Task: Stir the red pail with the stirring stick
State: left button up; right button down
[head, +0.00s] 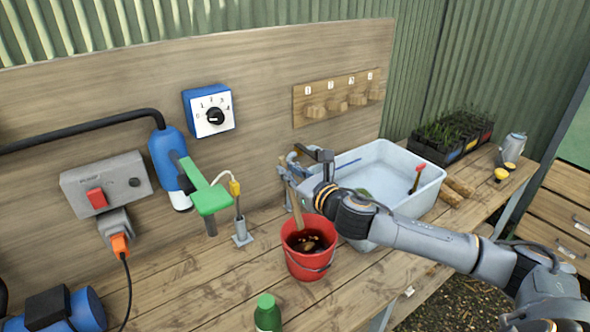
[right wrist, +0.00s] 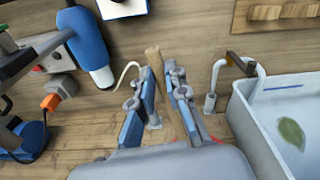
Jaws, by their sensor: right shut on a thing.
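The red pail (head: 308,262) stands upright on the wooden bench, with dark liquid and lighter brown patches inside. The wooden stirring stick (head: 295,212) leans to the left, with its lower end inside the pail; its tip is hidden. My right gripper (head: 293,174) is above the pail and shut on the upper part of the stick. The right wrist view shows the stick (right wrist: 153,58) between the two fingers of the gripper (right wrist: 163,78). The left gripper is not in view.
A pale basin (head: 425,195) stands right of the pail under my right arm. A green-capped bottle (head: 267,314) is in front. A small metal holder (head: 241,236) and a blue-green tool (head: 208,197) are left. A seedling tray (head: 455,135) is at the back right.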

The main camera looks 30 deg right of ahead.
aim_at(297, 215)
jog(key=shift+s+d+f+b, duration=0.2)
jog(key=shift+d+f+b, duration=0.2)
jog(key=shift+f+b, duration=1.9)
jog(key=shift+s+d+f+b, duration=0.15)
jog(key=shift+d+f+b, duration=0.3)
jog(key=shift+f+b, duration=1.8)
jog(key=shift+s+d+f+b, duration=0.3)
jog(key=shift+f+b, duration=1)
jog(key=shift+f, duration=1.9)
jog(key=shift+w+d, duration=0.15)
